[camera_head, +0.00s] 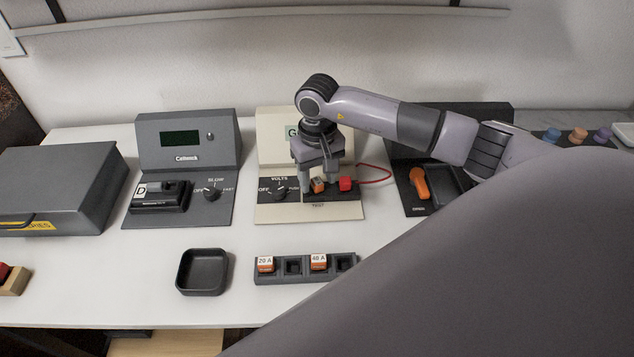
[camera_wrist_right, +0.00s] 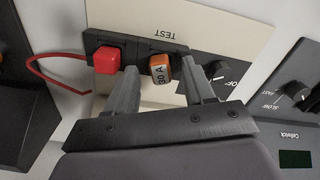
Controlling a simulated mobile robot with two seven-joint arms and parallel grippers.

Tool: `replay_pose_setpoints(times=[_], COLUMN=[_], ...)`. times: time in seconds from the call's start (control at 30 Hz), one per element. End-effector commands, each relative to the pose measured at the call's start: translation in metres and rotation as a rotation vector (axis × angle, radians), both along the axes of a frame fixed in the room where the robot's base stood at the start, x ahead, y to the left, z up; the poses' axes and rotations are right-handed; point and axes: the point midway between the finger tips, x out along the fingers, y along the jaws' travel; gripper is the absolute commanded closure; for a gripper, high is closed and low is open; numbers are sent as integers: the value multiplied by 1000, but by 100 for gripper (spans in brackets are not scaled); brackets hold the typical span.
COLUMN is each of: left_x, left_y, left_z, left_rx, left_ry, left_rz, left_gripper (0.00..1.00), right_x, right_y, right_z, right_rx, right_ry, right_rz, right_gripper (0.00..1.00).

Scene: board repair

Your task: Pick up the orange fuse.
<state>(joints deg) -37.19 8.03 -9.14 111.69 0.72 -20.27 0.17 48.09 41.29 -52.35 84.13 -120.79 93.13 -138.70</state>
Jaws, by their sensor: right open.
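The orange fuse (camera_wrist_right: 159,68), marked 30 A, sits in a dark socket of the tester's TEST strip. In the head view the fuse (camera_head: 318,185) shows between my right gripper's fingers. My right gripper (camera_head: 319,187) is open and points down over the tester (camera_head: 340,210). In the right wrist view my right gripper's fingers (camera_wrist_right: 161,82) stand apart on either side of the fuse; I cannot tell whether they touch it. Two more orange fuses, marked 20 A (camera_head: 265,264) and 40 A (camera_head: 318,262), stand in the fuse rack. My left gripper is not in view.
A red block (camera_head: 346,183) with a red lead sits right beside the orange fuse. A grey charger unit (camera_head: 190,140) stands to the left, and an empty black tray (camera_head: 203,271) and the fuse rack (camera_head: 292,270) stand in front. Clear white table lies between them.

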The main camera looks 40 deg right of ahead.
Motion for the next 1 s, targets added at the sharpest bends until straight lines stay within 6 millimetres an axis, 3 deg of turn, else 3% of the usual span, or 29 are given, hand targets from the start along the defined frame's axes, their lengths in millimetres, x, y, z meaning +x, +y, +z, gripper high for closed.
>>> replay_pose_setpoints(times=[0.27,0.4,0.43,0.77,1.0], left_x=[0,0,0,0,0], left_y=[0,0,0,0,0], left_z=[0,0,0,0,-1], left_rx=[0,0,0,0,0], left_ry=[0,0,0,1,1], left_rz=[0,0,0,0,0], left_gripper=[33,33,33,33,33], right_x=[0,0,0,0,1], right_y=[1,1,1,1,1], right_z=[-4,-4,-4,-2,18], right_rx=[1,1,1,2,2], right_ry=[0,0,0,-1,-5], right_rz=[1,0,0,0,0], right_gripper=[47,92,100,100,100])
